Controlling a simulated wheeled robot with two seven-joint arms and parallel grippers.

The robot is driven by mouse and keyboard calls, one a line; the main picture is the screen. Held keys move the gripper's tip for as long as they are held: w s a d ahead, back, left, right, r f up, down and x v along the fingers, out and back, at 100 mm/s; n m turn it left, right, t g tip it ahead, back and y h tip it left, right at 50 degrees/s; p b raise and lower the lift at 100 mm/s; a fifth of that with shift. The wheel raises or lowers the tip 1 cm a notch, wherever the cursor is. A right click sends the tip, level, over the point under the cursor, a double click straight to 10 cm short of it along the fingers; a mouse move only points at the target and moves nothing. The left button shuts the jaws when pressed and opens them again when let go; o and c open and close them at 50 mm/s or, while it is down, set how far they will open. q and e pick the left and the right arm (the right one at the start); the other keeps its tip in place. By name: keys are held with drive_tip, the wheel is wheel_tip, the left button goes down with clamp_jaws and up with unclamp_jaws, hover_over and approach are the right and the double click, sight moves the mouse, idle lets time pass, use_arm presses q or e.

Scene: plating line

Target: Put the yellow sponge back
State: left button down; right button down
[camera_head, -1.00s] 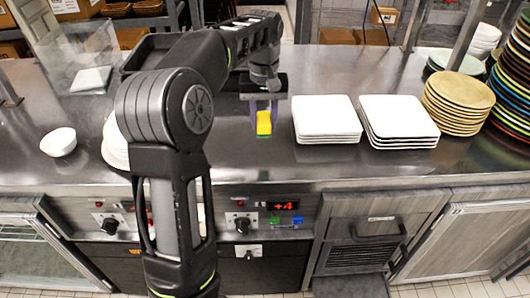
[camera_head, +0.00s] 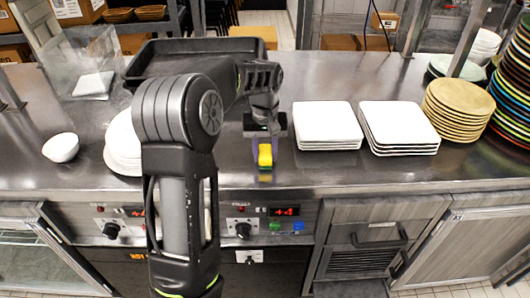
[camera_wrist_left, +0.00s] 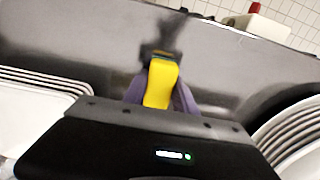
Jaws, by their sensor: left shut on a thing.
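The yellow sponge (camera_head: 265,154) has a green underside and is held in my left gripper (camera_head: 264,145) above the steel counter, near its front edge. It sits left of the square white plate stacks. In the left wrist view the sponge (camera_wrist_left: 160,84) stands between the two purple fingers of my left gripper (camera_wrist_left: 160,95), which are shut on it. A dark reflection or shadow lies on the counter just beyond it; I cannot tell whether the sponge touches the counter. My right gripper is not in view.
Two stacks of square white plates (camera_head: 327,126) (camera_head: 398,128) stand right of the sponge. Tan plates (camera_head: 457,110) stand further right. Round white plates (camera_head: 121,147) and a small white bowl (camera_head: 61,147) are at left. A black tray (camera_head: 190,50) lies behind my arm.

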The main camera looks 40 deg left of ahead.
sight(265, 151)
use_arm(q)
drive_tip(key=shift+f, duration=0.15)
drive_tip(key=c, duration=1)
unclamp_jaws()
wheel_tip(265, 151, up, 12)
drive_tip(key=p, duration=0.1)
